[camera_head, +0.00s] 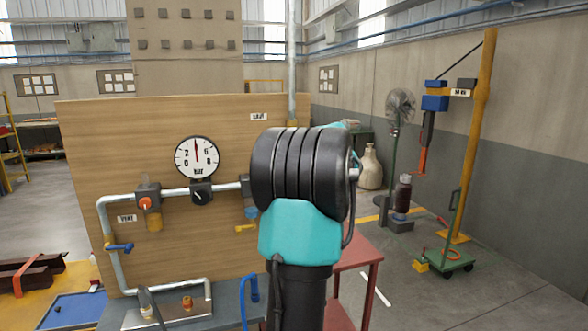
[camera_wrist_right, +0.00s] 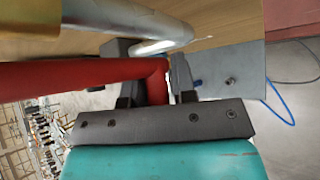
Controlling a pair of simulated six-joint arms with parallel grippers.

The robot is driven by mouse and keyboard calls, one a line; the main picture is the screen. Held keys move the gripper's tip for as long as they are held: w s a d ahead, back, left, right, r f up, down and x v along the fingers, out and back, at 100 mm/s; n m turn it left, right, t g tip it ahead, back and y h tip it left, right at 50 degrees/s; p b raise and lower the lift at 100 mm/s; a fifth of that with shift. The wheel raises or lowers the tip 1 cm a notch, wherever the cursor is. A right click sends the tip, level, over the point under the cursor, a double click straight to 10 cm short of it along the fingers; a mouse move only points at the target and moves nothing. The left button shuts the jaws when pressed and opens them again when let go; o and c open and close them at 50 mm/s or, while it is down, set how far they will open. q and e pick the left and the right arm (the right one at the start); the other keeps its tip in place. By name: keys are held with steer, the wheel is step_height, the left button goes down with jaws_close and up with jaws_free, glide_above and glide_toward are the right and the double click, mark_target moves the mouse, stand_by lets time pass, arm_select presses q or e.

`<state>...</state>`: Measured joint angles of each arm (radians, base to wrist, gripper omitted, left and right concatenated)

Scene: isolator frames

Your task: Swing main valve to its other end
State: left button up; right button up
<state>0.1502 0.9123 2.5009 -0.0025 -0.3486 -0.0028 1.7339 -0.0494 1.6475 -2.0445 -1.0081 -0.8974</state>
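A red lever handle (camera_wrist_right: 80,74) crosses the right wrist view from the left edge and bends at its right end. I take it to be the main valve's handle. My right gripper (camera_wrist_right: 158,88) has its dark fingers close on both sides of the bent end and looks shut on it. In the head view my right arm's black and teal wrist covers the handle and gripper. A silver pipe (camera_wrist_right: 125,18) runs behind the handle in the wrist view. My left gripper does not show clearly in either view.
A wooden panel (camera_head: 100,150) carries a round gauge (camera_head: 197,157), an orange knob (camera_head: 145,204) and a blue-handled valve (camera_head: 121,248). A dark, thin piece (camera_head: 147,302) stands at the bottom, unclear what. A red table (camera_head: 362,252) stands to the right, with open floor beyond.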

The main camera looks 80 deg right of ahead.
steer(key=o, duration=0.3)
steer(key=shift+r, duration=0.1)
steer(key=shift+o, duration=0.2)
steer(key=shift+s, duration=0.1)
steer(key=v, duration=1.7)
steer(key=shift+s, duration=0.1)
